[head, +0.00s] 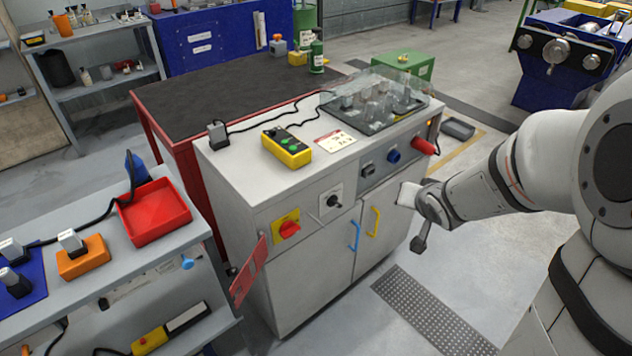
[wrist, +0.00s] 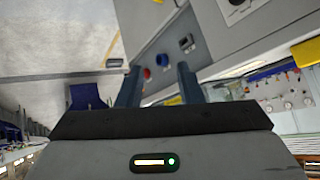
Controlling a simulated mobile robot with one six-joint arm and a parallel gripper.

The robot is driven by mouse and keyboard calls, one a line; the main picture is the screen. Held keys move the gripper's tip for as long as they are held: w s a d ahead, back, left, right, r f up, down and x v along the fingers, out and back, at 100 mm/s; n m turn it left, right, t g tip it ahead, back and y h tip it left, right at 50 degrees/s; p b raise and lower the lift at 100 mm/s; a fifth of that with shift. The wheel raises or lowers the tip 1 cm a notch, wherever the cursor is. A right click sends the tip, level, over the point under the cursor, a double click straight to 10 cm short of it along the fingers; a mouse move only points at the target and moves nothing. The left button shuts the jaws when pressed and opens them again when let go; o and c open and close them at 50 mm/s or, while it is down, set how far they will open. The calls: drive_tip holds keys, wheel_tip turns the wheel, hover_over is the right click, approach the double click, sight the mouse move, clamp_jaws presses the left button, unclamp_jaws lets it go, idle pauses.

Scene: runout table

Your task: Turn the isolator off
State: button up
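The isolator (head: 289,229), a red rotary handle on a yellow plate, is on the left of the grey cabinet's front (head: 318,262). Its handle looks roughly horizontal, slightly tilted; I cannot read any position marks. My gripper (head: 418,215) is in front of the cabinet's right end, well to the right of the isolator and apart from it. In the wrist view my gripper (wrist: 158,85) has its two fingers spread with nothing held between them. I cannot clearly make out the isolator in that view.
A black knob on a white plate (head: 331,202) sits right of the isolator. A red plate (head: 249,272) sticks out at the cabinet's left corner. Blue (head: 355,235) and yellow (head: 374,221) door handles are below. A red plug (head: 424,146) protrudes at right.

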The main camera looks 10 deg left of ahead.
drive_tip(key=w+a+f+y+b, duration=0.2)
drive_tip(key=w+a+f+y, duration=0.15)
drive_tip(key=a+f, duration=0.35)
drive_tip(key=m+g+y+b, duration=0.25)
drive_tip(key=y+b, duration=0.25)
drive_tip(key=y, duration=0.7)
approach(294, 233)
drive_tip(key=w+a, duration=0.1)
drive_tip(key=a, duration=0.1)
drive_tip(key=shift+n+g, duration=0.25)
drive_tip(key=shift+g, duration=0.2)
drive_tip(key=x, duration=0.6)
drive_tip(key=shift+w, duration=0.2)
drive_tip(key=shift+c, duration=0.3)
clamp_jaws()
drive_tip(key=shift+a, duration=0.15)
